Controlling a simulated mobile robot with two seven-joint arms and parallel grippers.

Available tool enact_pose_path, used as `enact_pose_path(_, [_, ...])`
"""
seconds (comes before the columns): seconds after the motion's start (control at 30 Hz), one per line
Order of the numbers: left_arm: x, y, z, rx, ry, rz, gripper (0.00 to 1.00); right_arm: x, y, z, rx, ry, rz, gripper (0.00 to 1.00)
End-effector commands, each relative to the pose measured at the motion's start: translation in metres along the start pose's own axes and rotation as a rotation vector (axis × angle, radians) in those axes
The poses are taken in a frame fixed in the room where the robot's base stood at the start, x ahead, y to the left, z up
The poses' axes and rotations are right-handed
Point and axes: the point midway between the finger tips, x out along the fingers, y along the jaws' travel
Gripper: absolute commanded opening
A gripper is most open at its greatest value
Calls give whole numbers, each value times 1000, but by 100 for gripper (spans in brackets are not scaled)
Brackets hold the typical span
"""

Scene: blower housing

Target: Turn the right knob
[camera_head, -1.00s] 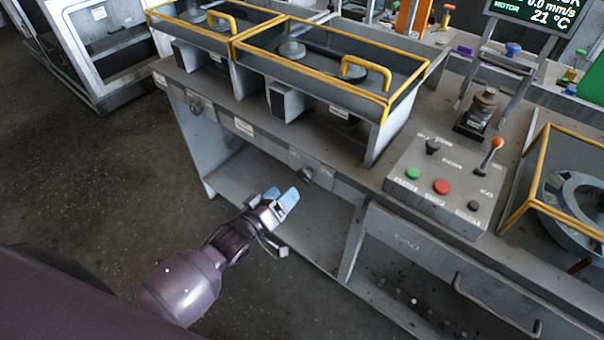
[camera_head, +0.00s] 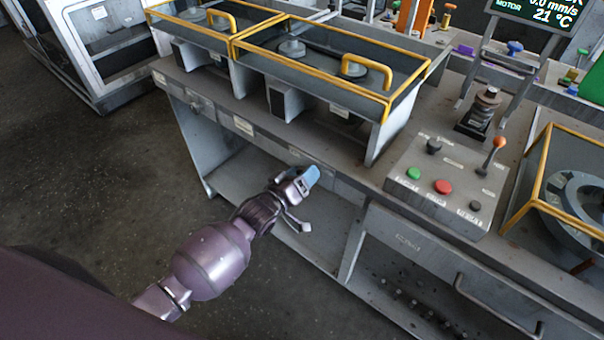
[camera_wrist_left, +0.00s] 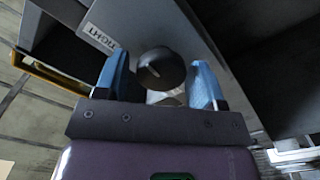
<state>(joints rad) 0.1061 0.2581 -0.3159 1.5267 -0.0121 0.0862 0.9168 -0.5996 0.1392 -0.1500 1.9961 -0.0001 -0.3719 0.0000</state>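The right knob (camera_wrist_left: 160,68) is a dark round knob with a light pointer line, on the front panel of the bench. An upside-down label (camera_wrist_left: 100,38), which seems to read RIGHT, is beside it. My left gripper (camera_head: 311,177) is at the bench front and hides this knob in the head view. In the left wrist view its blue fingers (camera_wrist_left: 160,78) stand apart on either side of the knob, with gaps showing. The left knob (camera_head: 195,106) is further left on the same panel. My right gripper is not in view.
A control box (camera_head: 450,180) with green, red and black buttons and an orange-tipped lever sits on the bench top. Yellow-framed covers (camera_head: 335,55) stand behind the front edge. An open lower shelf (camera_head: 245,185) lies under the panel. The floor at left is clear.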

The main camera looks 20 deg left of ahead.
Motion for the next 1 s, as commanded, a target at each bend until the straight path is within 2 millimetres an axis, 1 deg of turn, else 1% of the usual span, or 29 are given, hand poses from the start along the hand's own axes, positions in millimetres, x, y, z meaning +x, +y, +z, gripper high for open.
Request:
enact_pose_path(0.03, [0, 0, 0, 0, 0, 0, 55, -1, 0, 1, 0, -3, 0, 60])
enact_pose_path(0.2, [0, 0, 0, 0, 0, 0, 29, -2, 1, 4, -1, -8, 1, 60])
enact_pose_path(0.27, [0, 0, 0, 0, 0, 0, 22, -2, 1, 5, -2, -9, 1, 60])
enact_pose_path(0.57, [0, 1, 0, 46, 0, 0, 22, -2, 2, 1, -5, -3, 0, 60])
enact_pose_path(0.77, [0, 2, -1, 160, 2, 1, 22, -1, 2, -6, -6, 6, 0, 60])
enact_pose_path(1.0, [0, 3, -1, 347, 2, 1, 22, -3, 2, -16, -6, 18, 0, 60])
